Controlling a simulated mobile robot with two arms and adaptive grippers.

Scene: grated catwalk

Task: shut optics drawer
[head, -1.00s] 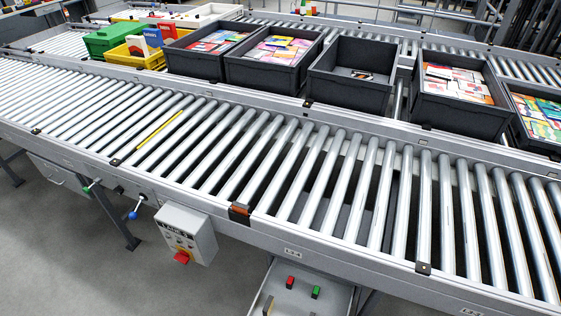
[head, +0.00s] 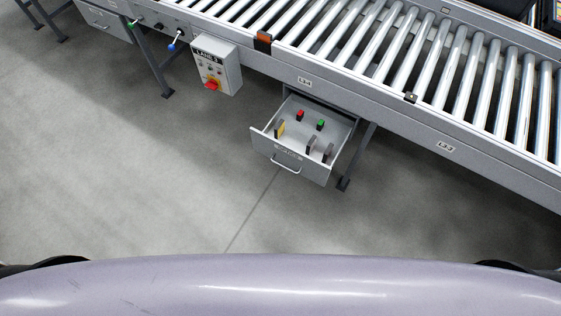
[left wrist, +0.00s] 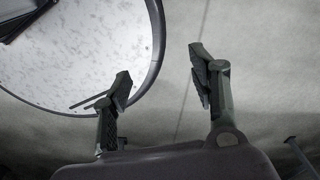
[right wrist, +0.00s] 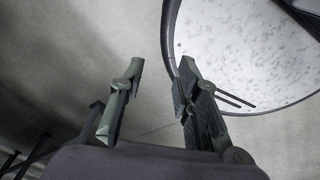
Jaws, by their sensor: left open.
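The optics drawer (head: 292,150) is pulled open under the roller conveyor in the head view. Its front panel carries a label, too small to read surely, and a bar handle (head: 285,165). Inside are a red piece (head: 300,115), a green piece (head: 320,125), a yellow-edged piece (head: 280,129) and dark upright pieces. My left gripper (left wrist: 161,85) shows in the left wrist view, open and empty above the floor. My right gripper (right wrist: 157,82) shows in the right wrist view, fingers apart with nothing between them. Neither gripper shows in the head view.
The roller conveyor (head: 440,60) runs above the drawer. A control box (head: 216,66) with a red switch hangs left of it. A support leg (head: 356,157) stands right of the drawer. Another drawer (head: 105,20) is at upper left. The grey floor (head: 150,190) in front is clear.

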